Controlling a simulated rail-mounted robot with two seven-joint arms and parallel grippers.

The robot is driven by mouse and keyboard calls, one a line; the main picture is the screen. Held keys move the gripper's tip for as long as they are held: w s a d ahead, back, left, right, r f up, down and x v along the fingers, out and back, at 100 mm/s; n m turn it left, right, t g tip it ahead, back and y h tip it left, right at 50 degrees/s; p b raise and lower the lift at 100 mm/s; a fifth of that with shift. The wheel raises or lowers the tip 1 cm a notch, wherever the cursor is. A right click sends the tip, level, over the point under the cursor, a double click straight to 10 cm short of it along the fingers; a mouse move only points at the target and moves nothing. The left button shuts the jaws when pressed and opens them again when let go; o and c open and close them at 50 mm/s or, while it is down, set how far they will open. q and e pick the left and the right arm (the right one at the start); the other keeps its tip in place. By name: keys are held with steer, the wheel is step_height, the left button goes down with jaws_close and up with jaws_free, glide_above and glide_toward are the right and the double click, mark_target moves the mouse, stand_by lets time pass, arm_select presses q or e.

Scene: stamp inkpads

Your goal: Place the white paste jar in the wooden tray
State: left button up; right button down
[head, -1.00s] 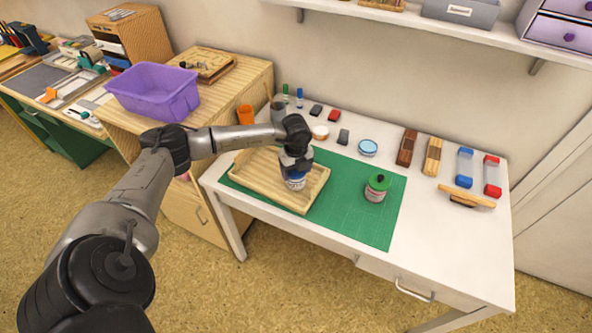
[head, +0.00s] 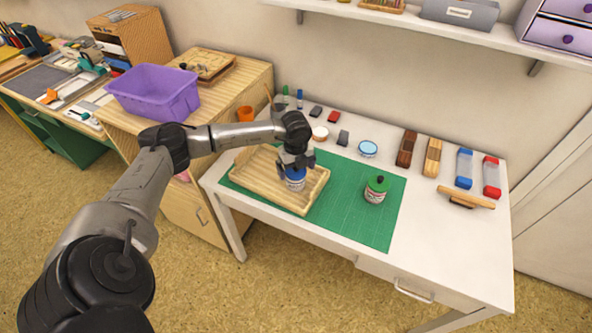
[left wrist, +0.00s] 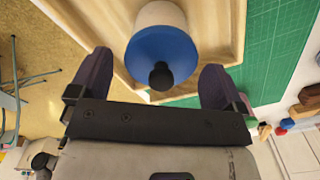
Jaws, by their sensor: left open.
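The white paste jar (head: 295,183) with a blue lid stands upright in the wooden tray (head: 255,188), towards its right side. In the left wrist view the jar's blue lid (left wrist: 163,52) has a black knob and shows the tray floor around it. My left gripper (head: 296,162) is just above the jar. In the left wrist view its two fingers (left wrist: 156,85) are spread apart on either side of the lid, with a gap to each, so it is open and empty. My right gripper is not in view.
Small blocks, a round blue-lidded tin (head: 367,148) and bottles line the back of the white table (head: 440,240). A purple bin (head: 155,92) stands on the wooden cabinet at left.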

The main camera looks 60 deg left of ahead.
arm_select(q)
step_height(320, 180, up, 9)
steer(key=shift+r+p, duration=0.1)
steer(key=shift+p, duration=0.75)
steer(key=shift+d+r, duration=0.1)
steer(key=shift+r, duration=0.4)
steer(key=w+d+f+m+t+h, duration=0.15)
steer(key=d+h, duration=0.25)
steer(key=d, duration=0.5)
steer(key=w+d+f+m+t+h, duration=0.1)
steer(key=d+f+m+h, duration=0.2)
steer(key=d, duration=0.6)
steer(key=d+r+n+t+h, duration=0.25)
steer(key=d+t+h, duration=0.2)
steer(key=d, duration=0.35)
steer(key=d+r+n+t+h, duration=0.1)
steer(key=d+r+t+h, duration=0.3)
steer(key=d, duration=0.3)
steer(key=s+a+f+n+t+y, duration=0.45)
steer(key=s+f+n+y, duration=0.35)
steer(key=n+y, duration=0.9)
steer(key=s+d+f+g+h, duration=0.1)
steer(key=s+f+g, duration=0.3)
steer(key=s, duration=0.5)
steer(key=s+d+f+g, duration=0.1)
steer(key=s+f+g, duration=0.4)
steer(key=s+g, duration=0.3)
steer(key=shift+s+d+f+n+h, duration=0.2)
steer(key=shift+s+n+h, duration=0.2)
steer(key=shift+s, duration=0.5)
